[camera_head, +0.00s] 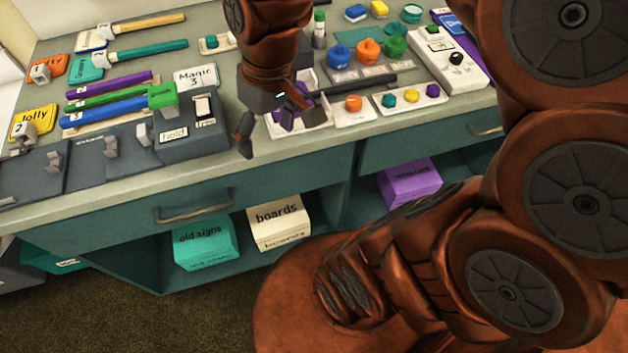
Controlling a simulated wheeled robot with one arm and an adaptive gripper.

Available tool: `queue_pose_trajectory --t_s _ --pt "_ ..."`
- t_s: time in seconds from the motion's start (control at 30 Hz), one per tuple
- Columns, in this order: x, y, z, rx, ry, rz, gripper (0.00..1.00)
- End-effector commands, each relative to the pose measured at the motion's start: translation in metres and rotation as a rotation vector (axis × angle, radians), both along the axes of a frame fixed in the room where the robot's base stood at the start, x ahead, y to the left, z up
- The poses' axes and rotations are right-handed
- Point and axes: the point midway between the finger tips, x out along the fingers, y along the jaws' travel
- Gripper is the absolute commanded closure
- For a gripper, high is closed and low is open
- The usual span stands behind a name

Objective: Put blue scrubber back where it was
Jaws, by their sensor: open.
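A small blue block with a pale yellow base (356,13) lies at the back of the counter, right of my arm; it looks like the blue scrubber, but it is too small to be sure. My gripper (267,132) is open near the counter's front edge, fingers pointing down. Its right finger is in front of a white tray (318,112) with a purple thing in it, partly hidden by the gripper. I cannot tell whether the finger touches either. I see nothing held between the fingers.
A grey switch box (192,130) stands just left of my gripper. A white panel with coloured knobs (410,97) and blue, orange and green knobbed pieces (369,50) are to the right. Hammers and coloured bars fill the left. Boxes sit on shelves below.

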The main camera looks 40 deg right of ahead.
Motion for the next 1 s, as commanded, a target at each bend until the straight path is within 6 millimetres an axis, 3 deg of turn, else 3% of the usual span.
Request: queue_pose_trajectory --t_s 0.03,0.1,0.3,0.43,0.77,1.0 --pt "-0.026 0.002 -0.01 -0.032 0.04 -0.019 0.19" --pt "-0.054 0.002 -0.022 -0.067 0.088 -0.056 0.19" --pt "-0.106 -0.007 -0.044 -0.133 0.174 -0.144 0.19" --pt "-0.116 -0.009 -0.048 -0.144 0.187 -0.164 0.19" --pt "-0.116 -0.009 -0.045 -0.143 0.188 -0.164 0.19" --pt "-0.116 -0.009 -0.012 -0.143 0.188 -0.163 0.19"
